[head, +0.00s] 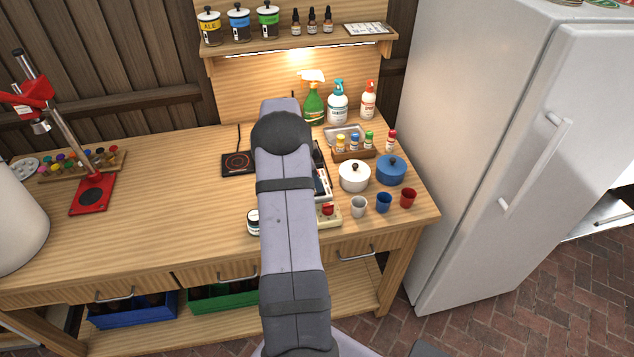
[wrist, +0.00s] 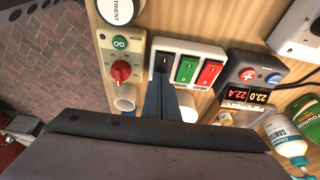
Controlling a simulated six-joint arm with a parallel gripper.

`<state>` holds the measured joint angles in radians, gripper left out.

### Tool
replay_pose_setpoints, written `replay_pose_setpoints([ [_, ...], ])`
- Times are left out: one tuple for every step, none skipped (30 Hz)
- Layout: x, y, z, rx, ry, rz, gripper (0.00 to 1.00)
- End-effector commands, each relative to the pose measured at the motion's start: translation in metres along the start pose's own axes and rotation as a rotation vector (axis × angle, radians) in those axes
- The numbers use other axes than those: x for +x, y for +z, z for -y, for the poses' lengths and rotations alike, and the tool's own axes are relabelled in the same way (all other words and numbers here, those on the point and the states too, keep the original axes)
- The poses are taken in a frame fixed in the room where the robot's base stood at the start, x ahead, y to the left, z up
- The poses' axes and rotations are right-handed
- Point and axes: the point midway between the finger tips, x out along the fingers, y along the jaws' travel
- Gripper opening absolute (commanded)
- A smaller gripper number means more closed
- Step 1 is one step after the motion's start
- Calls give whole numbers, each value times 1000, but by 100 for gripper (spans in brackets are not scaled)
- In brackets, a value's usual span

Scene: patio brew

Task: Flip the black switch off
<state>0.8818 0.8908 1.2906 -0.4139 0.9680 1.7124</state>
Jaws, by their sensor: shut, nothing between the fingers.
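In the wrist view, a white switch box (wrist: 202,50) carries three rocker switches in a row. The black switch (wrist: 163,62) is at the left end, beside a green switch (wrist: 187,69) and a red switch (wrist: 208,73). My gripper (wrist: 165,88) is shut and empty, its fingertips at the lower end of the black switch and partly covering it. I cannot tell whether they touch it, nor which way the rocker is tipped. In the head view my arm hides the gripper and most of the box.
Left of the switch box is a beige box with a green GO button (wrist: 120,43) and red knob (wrist: 120,70). In the head view, a white pot (head: 354,178) and a blue pot (head: 391,172) stand to the right.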

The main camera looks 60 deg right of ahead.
Motion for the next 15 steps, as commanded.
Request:
replay_pose_setpoints([
  [4,0,0,1,0,0,0],
  [6,1,0,1,0,0,0],
  [8,1,0,2,0,0,0],
  [11,1,0,2,0,1,0],
  [13,0,0,3,1,4,0],
  [7,-1,0,0,1,4,0],
  [7,-1,0,0,1,4,0],
  [7,-1,0,0,2,4,0],
  [7,-1,0,0,2,4,0],
  [7,-1,0,0,2,4,0],
  [7,-1,0,0,2,4,0],
  [7,-1,0,0,2,4,0],
  [7,0,0,0,2,4,0],
  [7,0,0,0,2,4,0],
  [6,1,0,0,2,4,0],
])
